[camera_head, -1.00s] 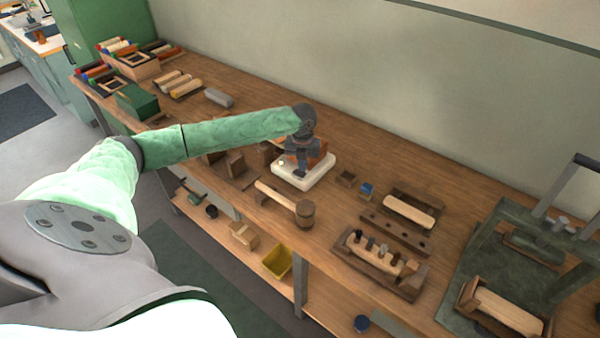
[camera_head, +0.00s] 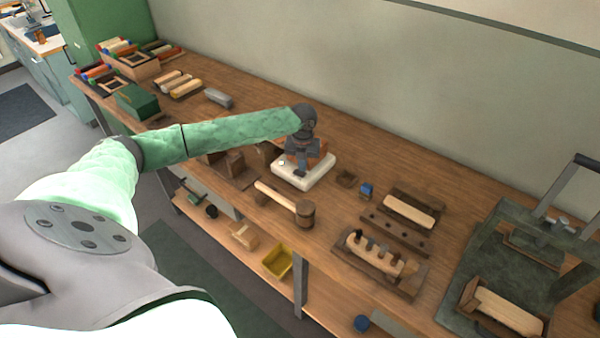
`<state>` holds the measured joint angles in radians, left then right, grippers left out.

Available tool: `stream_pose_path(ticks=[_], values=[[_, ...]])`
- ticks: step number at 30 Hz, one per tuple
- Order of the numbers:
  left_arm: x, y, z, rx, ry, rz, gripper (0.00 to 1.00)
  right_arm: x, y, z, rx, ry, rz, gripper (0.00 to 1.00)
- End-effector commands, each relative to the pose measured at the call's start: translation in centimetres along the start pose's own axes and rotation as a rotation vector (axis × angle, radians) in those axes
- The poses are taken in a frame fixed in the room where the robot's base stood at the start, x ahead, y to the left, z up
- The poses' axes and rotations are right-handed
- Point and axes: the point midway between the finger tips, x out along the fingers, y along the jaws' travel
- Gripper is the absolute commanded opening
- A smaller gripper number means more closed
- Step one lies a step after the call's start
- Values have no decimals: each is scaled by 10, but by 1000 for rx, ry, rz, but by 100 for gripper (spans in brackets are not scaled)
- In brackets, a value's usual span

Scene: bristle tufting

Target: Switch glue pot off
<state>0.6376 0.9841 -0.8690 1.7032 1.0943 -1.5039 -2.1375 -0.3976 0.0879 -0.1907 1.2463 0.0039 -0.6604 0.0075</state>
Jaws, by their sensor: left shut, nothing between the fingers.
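I cannot tell whether the fingertips touch the base. A small light spot (camera_head: 281,163) shows on the base's left part. The switch itself is hidden or too small to make out. My right gripper is not in view.
A green press (camera_head: 512,250) stands at far right. Bare bench lies behind the pot.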

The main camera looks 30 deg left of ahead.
Motion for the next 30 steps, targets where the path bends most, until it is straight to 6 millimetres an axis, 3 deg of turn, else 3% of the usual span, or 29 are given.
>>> stream_pose_path(ticks=[30], values=[[5, 0, 0, 0, 0, 0, 0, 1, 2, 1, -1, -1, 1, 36]])
